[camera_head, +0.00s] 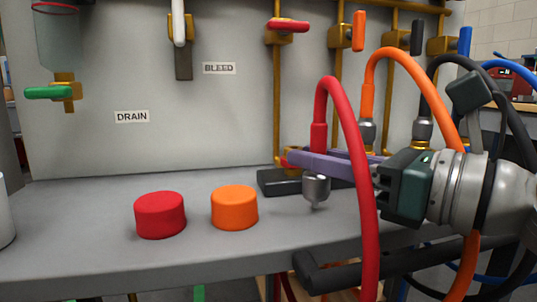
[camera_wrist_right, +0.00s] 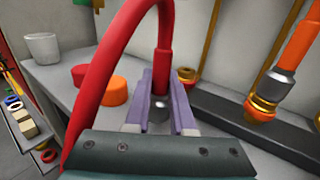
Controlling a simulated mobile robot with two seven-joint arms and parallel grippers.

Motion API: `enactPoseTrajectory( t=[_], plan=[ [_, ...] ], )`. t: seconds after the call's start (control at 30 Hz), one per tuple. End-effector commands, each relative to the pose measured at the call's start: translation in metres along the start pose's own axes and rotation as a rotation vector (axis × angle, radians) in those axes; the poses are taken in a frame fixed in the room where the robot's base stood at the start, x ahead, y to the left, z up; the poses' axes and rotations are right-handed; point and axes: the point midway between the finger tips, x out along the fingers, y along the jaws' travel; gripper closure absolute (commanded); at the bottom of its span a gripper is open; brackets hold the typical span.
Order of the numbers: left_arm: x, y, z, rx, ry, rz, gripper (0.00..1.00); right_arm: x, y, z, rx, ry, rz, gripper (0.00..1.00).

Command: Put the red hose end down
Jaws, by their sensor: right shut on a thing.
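My right gripper (camera_head: 312,163) comes in from the right, its purple fingers shut on the red hose end (camera_head: 318,137). The hose end is upright, with its metal fitting (camera_head: 315,187) below the fingers, in front of the black bar on the grey bench (camera_head: 100,255). I cannot tell whether its tip touches the bench. The red hose arches up from it and drops past the bench's front edge. In the right wrist view, the hose end (camera_wrist_right: 164,62) stands between the two fingers (camera_wrist_right: 160,100). My left gripper is not in view.
A red cap (camera_head: 160,215) and an orange cap (camera_head: 234,207) sit on the bench to the left. The orange hose (camera_head: 400,62) and black hose stand connected behind my right gripper. The black bar (camera_head: 275,182) lies near the panel. Bench around the caps is free.

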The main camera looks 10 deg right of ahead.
Motion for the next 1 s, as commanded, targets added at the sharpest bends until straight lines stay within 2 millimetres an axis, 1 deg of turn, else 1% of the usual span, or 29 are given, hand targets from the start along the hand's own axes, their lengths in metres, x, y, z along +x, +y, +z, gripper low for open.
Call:
enactPoseTrajectory(
  t=[0.13, 0.23, 0.27, 0.5, 0.53, 0.77, 0.87, 0.9, 0.93, 1.0],
  plan=[
    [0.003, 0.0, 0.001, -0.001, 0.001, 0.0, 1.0, 0.0, 0.0, -0.005, 0.001, 0.0, -0.001, 1.0],
    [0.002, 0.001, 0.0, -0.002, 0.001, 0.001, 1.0, 0.0, 0.0, -0.005, 0.0, -0.001, -0.001, 1.0],
    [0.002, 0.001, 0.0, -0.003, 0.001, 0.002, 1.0, 0.0, 0.0, -0.005, 0.0, 0.0, 0.0, 0.77],
    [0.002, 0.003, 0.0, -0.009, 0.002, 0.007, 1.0, 0.0, 0.0, -0.005, 0.0, 0.0, 0.0, 0.5],
    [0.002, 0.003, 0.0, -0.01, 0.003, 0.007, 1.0, 0.0, 0.0, -0.005, 0.0, 0.0, 0.0, 0.48],
    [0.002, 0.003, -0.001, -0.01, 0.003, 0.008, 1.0, 0.0, 0.0, -0.004, 0.0, 0.0, 0.0, 0.48],
    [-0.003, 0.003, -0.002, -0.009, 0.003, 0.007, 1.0, 0.0, 0.0, 0.003, -0.001, -0.001, 0.001, 0.48],
    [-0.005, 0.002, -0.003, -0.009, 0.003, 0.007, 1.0, 0.0, 0.0, 0.009, -0.002, -0.001, 0.001, 0.48],
    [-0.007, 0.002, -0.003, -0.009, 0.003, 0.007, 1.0, -0.001, 0.0, 0.011, -0.001, 0.0, 0.0, 0.48],
    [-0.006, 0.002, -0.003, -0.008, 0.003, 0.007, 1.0, -0.016, 0.0, 0.006, 0.001, 0.005, -0.001, 0.48]
  ],
)
